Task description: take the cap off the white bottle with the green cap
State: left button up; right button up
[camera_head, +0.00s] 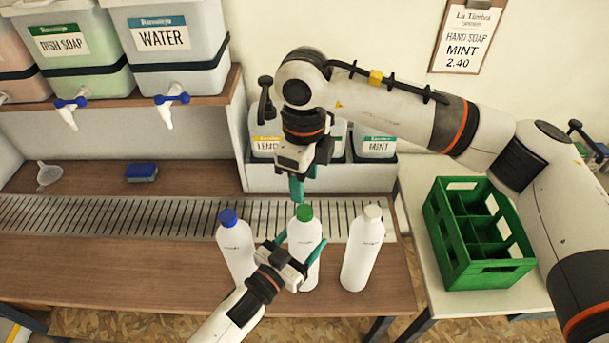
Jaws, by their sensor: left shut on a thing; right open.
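The white bottle with the green cap (302,244) stands upright on the wooden counter, between two other bottles. Its green cap (304,213) is on its neck. My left gripper (299,244) is shut around the body of this bottle, with one teal finger on each side. My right gripper (297,188) hangs from above with its teal fingers pointing down, just above and slightly behind the green cap. It is open and empty; the small gap between it and the cap is hard to judge.
A blue-capped white bottle (236,246) stands close at left, a white-capped bottle (363,249) at right. A slotted drain grate (130,217) runs behind. A green crate (478,236) sits on the right table. Drums with taps, a blue sponge (141,172) and a funnel (48,175) are at left.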

aim_at(305, 210)
jog(key=m, duration=1)
jog(key=shift+m, duration=0.4)
jog(key=m, duration=1.1)
jog(key=shift+f, duration=0.55)
notch_tip(305, 210, down, 7)
